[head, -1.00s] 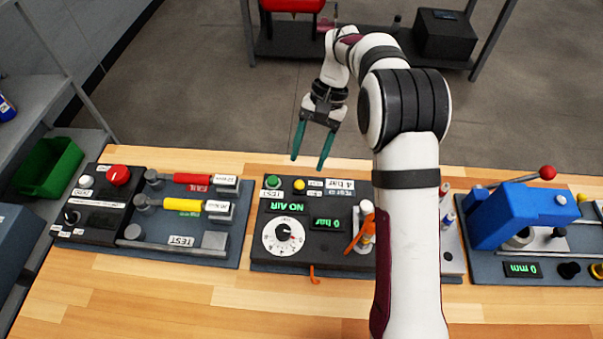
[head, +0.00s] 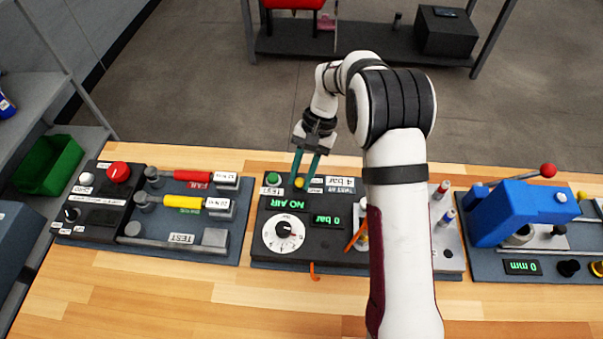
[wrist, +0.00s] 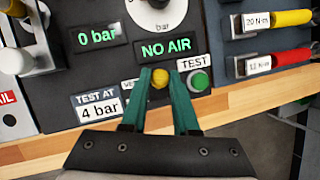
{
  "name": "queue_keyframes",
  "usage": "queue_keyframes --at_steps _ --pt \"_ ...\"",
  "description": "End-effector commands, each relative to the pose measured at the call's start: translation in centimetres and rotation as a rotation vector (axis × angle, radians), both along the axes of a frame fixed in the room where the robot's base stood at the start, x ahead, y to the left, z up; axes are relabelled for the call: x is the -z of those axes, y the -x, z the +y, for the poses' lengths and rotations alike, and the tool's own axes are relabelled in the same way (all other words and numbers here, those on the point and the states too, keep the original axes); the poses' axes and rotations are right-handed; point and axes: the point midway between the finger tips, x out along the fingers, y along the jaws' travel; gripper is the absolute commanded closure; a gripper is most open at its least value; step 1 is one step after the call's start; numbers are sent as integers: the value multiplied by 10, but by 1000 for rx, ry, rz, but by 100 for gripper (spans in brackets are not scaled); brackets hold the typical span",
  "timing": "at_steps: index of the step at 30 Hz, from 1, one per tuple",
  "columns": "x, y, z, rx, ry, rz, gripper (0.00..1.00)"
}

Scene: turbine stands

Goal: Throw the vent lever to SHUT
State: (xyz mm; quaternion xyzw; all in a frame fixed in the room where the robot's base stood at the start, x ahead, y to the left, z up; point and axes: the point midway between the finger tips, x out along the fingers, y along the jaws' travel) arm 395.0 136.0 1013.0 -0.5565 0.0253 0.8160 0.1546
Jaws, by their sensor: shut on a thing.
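The vent lever shows as a small yellow knob (wrist: 160,78) on the dark air panel, just above a label partly hidden by my finger and starting "VE". It also shows in the head view (head: 299,184). My gripper (wrist: 161,80) has its two green fingers closed on either side of this knob, gripping it. In the head view my gripper (head: 298,180) points down at the panel's back edge. The lever's shaft and its OPEN or SHUT marking are hidden or too small to read. The panel displays read "NO AIR" (wrist: 166,49) and "0 bar" (wrist: 97,38).
A green TEST button (wrist: 199,80) sits close beside the gripped knob. A round dial (head: 284,233) and an orange lever-like part (head: 356,236) are nearer the front. A torque-tool panel (head: 120,230) stands left, a blue press (head: 515,213) right. Bare wooden bench (head: 190,290) lies in front.

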Motion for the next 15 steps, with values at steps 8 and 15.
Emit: queue_keyframes --at_steps 8,15 --pt "0 -3 0 -3 0 34 100" --pt "1 -17 -1 -7 5 250 100"
